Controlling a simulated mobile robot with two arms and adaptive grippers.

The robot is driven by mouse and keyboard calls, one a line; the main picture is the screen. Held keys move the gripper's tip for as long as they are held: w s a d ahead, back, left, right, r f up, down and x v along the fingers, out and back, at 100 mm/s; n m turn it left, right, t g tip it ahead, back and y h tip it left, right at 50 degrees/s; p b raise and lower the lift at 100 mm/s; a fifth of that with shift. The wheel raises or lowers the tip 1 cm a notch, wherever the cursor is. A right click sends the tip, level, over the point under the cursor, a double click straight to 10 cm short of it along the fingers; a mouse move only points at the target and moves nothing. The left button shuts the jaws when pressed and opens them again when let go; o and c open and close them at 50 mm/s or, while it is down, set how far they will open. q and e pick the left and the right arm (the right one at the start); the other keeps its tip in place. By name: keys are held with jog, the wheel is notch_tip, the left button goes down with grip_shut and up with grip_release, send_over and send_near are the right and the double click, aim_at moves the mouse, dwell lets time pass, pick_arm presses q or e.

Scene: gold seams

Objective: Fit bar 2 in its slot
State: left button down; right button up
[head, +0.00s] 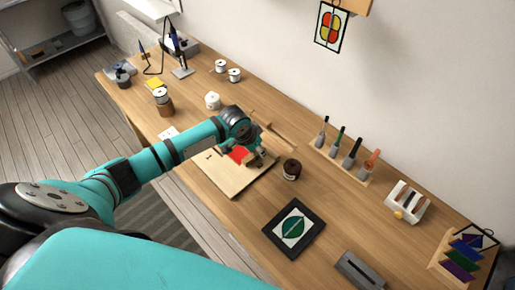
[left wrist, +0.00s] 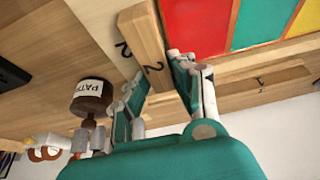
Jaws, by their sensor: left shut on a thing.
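Bar 2 (left wrist: 147,38) is a pale wooden bar marked "2" in the left wrist view. My left gripper (left wrist: 160,88) is shut on it near its marked end; in the head view the gripper (head: 254,152) is over the work board. The light wooden board (head: 232,180) lies on the bench, and a printed "2" on it (left wrist: 122,49) shows beside the bar. Red (left wrist: 197,24), green and yellow panes lie along the bar's other side. I cannot tell whether the bar is seated or above its slot. My right gripper is not in view.
A dark patina jar (head: 292,170) stands right of the board; it also shows in the left wrist view (left wrist: 92,97). Another wooden bar (left wrist: 255,82) lies across the panes' near edge. A framed leaf panel (head: 294,227) lies in front. A tool rack (head: 342,163) stands behind.

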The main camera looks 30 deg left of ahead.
pick_arm(q)
jog(key=shift+f, duration=0.35)
jog(key=shift+p, duration=0.3)
dwell(0.4)
jog(key=shift+s+f, duration=0.1)
jog(key=shift+f, duration=0.25)
dwell(0.7)
jog(key=shift+p, duration=0.4)
jog(key=shift+s+f, duration=0.1)
jog(key=shift+s+f, duration=0.1)
dwell(0.7)
jog(key=c, duration=1.2)
grip_release()
jog(key=shift+o, duration=0.8)
